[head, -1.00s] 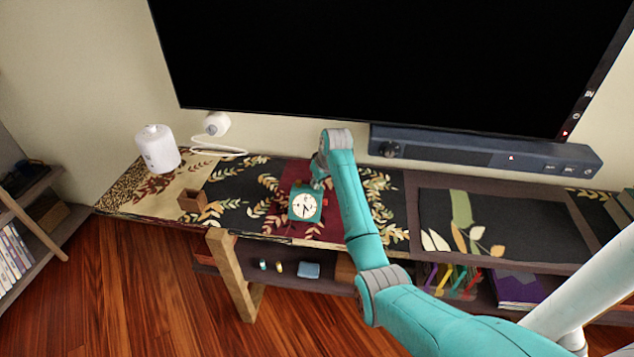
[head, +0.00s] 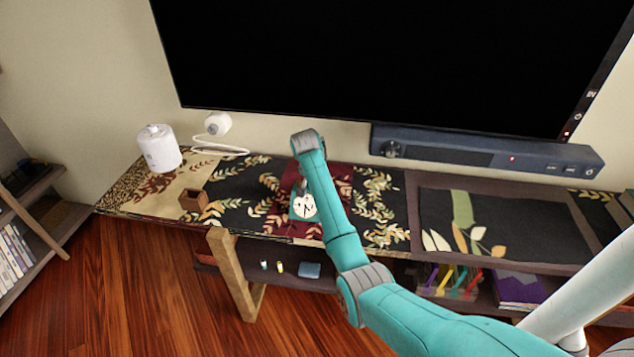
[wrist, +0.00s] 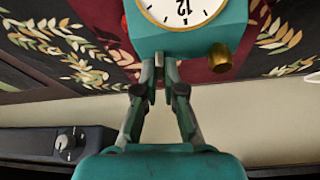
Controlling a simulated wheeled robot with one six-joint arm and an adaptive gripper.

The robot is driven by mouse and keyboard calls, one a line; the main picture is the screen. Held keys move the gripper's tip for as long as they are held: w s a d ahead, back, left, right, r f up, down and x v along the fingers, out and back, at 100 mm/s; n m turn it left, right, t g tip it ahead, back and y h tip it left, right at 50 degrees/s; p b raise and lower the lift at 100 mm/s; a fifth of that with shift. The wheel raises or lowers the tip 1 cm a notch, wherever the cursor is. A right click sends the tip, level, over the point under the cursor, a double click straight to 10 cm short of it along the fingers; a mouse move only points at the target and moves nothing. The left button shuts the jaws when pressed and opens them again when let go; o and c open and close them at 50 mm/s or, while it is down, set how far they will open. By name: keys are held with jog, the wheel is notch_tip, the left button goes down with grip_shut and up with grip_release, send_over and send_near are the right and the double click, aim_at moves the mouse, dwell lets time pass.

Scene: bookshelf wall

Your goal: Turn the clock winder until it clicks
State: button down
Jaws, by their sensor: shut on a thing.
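The teal clock (head: 304,207) stands on the dark red part of the patterned cloth, its white face partly covered by my arm. In the wrist view the clock (wrist: 190,38) appears upside down, with the 12 low on its face. A brass knob (wrist: 219,57) sticks out of its top edge, right of my fingers and apart from them. My gripper (wrist: 160,62) is shut at the clock's top edge, fingertips close together against it. The exact part between the fingertips is too small to tell. A bit of red shows at the clock's left side in the wrist view.
A small wooden box (head: 194,201), a white canister (head: 159,148) and a white round device with a cable (head: 218,124) stand left on the shelf top. The large screen (head: 400,60) and soundbar (head: 480,150) are behind.

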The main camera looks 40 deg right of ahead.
jog(key=m+g, duration=0.1)
jog(key=m, duration=0.3)
jog(key=shift+w+m+g+h, duration=0.1)
jog(key=shift+m+g+h, duration=0.2)
jog(key=shift+g, duration=0.1)
jog(key=m+g, duration=0.1)
jog(key=m, duration=0.2)
jog(key=shift+w+m, duration=0.1)
jog(key=shift+m, duration=0.3)
jog(key=m+g, duration=0.1)
jog(key=m, duration=0.2)
jog(key=shift+g+y, duration=0.3)
jog(key=shift+y, duration=0.1)
jog(key=shift+w+m+g+y, duration=0.1)
jog(key=shift+m+g+y, duration=0.4)
jog(key=shift+m, duration=1.4)
jog(key=c, duration=1.3)
grip_release()
jog(key=v, duration=1.2)
